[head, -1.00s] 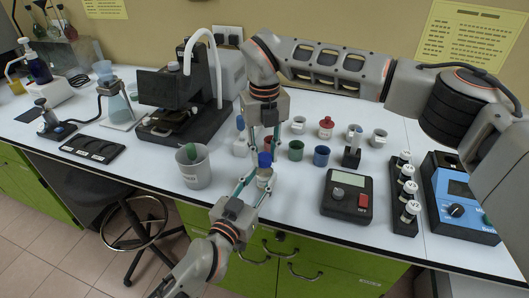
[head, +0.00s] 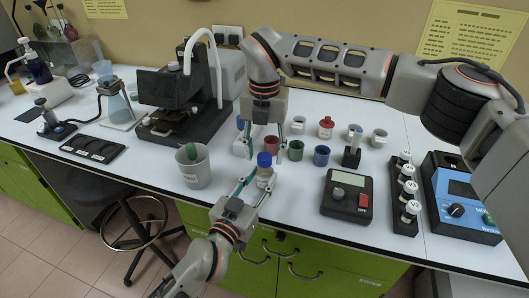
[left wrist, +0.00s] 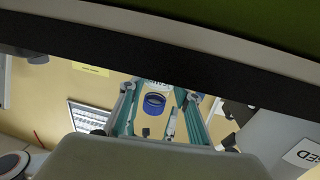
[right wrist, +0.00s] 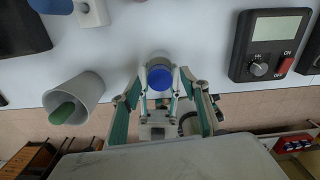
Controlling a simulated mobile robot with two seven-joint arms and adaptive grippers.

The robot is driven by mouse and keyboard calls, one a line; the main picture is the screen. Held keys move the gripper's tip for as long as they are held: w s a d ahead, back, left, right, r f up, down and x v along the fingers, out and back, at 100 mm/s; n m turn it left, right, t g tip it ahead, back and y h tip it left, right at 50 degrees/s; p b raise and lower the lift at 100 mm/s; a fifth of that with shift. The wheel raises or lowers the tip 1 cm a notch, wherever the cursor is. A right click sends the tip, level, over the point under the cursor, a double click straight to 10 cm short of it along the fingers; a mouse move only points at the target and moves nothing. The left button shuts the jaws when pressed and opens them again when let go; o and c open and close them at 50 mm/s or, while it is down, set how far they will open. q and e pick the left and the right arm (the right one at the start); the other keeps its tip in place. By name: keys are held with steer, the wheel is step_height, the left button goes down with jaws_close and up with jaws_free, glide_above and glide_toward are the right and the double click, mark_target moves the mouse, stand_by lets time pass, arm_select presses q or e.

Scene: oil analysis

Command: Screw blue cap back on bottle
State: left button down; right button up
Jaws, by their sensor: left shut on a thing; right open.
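The small bottle (head: 264,177) wears the blue cap (head: 264,159) on its top and looks upright near the bench's front edge. My left gripper (head: 260,183) is shut on the bottle's body from the front. The blue cap also shows between the left fingers in the left wrist view (left wrist: 155,103). My right gripper (head: 266,143) is open just above the cap and points down. In the right wrist view the blue cap (right wrist: 160,78) lies between the spread fingers, apart from them. The cap's thread is hidden, so I cannot tell how tight it sits.
A grey waste beaker (head: 194,168) with a green thing inside stands left of the bottle. Red, green and blue cups (head: 322,156) stand behind and to the right. A meter with a red switch (head: 347,193) and a vial rack (head: 405,195) are farther right.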

step_height(320, 180, up, 12)
steer(key=shift+f, duration=0.25)
arm_select(q)
steer(key=c, duration=1.4)
jaws_free()
steer(key=shift+s+a, duration=0.1)
steer(key=v, duration=1.1)
steer(key=shift+s+a, duration=0.1)
steer(key=shift+s, duration=0.3)
